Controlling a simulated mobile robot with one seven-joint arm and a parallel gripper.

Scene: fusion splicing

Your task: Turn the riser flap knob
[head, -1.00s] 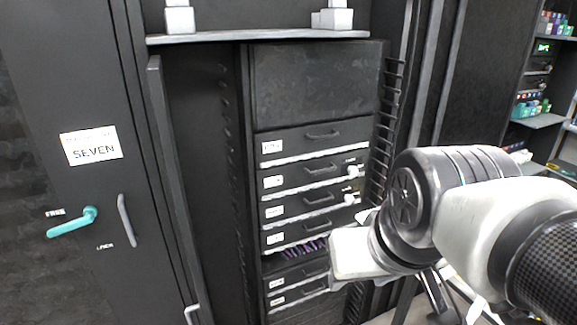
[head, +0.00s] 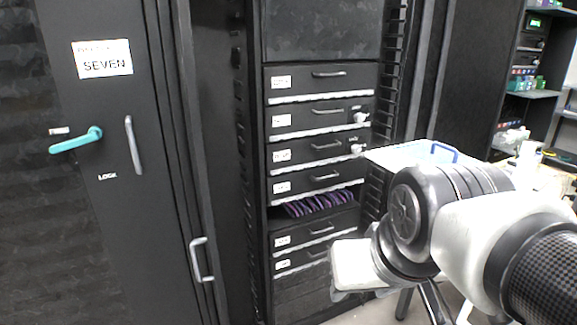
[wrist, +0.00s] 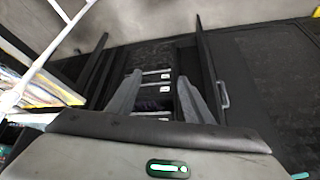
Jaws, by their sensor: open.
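A teal lever knob (head: 76,141) sits on the dark door at the left in the head view, between a small upper label and the word LOCK. It points left and slightly down. No label naming it a riser flap knob is readable. My gripper (wrist: 158,92) is open in the wrist view, with two grey fingers apart and nothing seen between them. In the head view my wrist is at the lower right, in front of the rack and well away from the lever; the fingertips are hard to make out there.
The door bears a sign reading SEVEN (head: 102,59) and a grey pull handle (head: 133,145). The open rack holds several labelled drawers (head: 320,80), two with white knobs (head: 361,117). Purple items (head: 318,202) fill one slot. A pale table (head: 405,154) stands right.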

